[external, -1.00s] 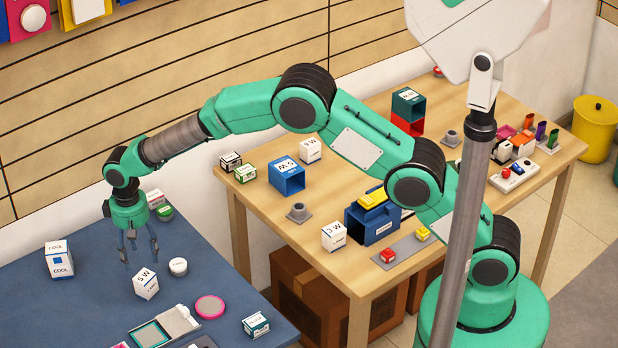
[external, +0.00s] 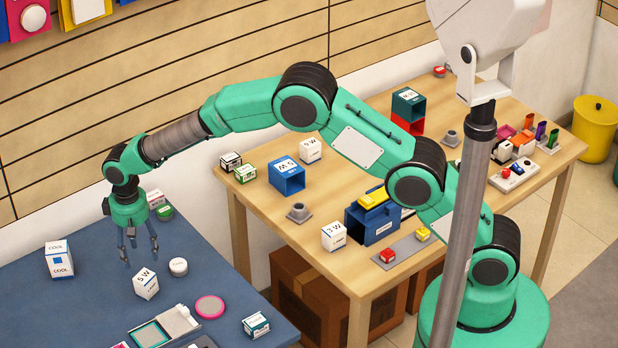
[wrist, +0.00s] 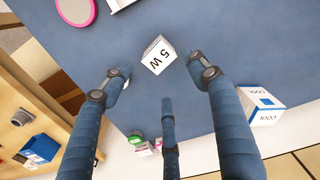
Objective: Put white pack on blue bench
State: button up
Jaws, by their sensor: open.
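A white pack marked "5 W" (external: 146,284) stands on the blue bench (external: 60,310), close below my gripper (external: 140,258). It also shows in the wrist view (wrist: 158,55), just beyond and between my fingers. My gripper (wrist: 160,80) is open, its fingers spread, with nothing held; the pack looks apart from the fingertips. Two other white packs of similar look stand on the wooden table: one at its near left edge (external: 335,237) and one at the back (external: 310,150).
On the bench, a white "COOL" box (external: 60,259) stands left of my gripper and a round white tin (external: 178,267) right of the pack. A pink-rimmed disc (external: 210,307) and a grey tray (external: 165,325) lie in front. Bare bench lies between the box and pack.

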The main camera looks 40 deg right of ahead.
jog(key=d+r+t, duration=0.1)
jog(key=d+r, duration=1.5)
jog(key=r, duration=0.2)
jog(key=s+d+r+m+t+y, duration=0.1)
jog(key=s+d+r, duration=0.3)
jog(key=d+r, duration=0.3)
jog(key=s+d+r+m, duration=0.1)
jog(key=s+d+r, duration=0.35)
jog(key=d, duration=0.45)
jog(key=s+d+r+t, duration=0.1)
jog(key=s+d+r, duration=0.2)
jog(key=s+d, duration=0.4)
jog(key=s+d+r+t, duration=0.1)
jog(key=s+d+r, duration=0.2)
jog(key=s+d, duration=0.4)
jog(key=s+d+f, duration=0.1)
jog(key=s+d, duration=0.4)
jog(key=s, duration=0.3)
jog(key=s+d+f+m+t+h, duration=0.1)
jog(key=s+d, duration=0.3)
jog(key=s, duration=0.4)
jog(key=shift+d+f+m+t, duration=0.3)
jog(key=shift+d+f, duration=0.05)
jog(key=shift+f, duration=0.3)
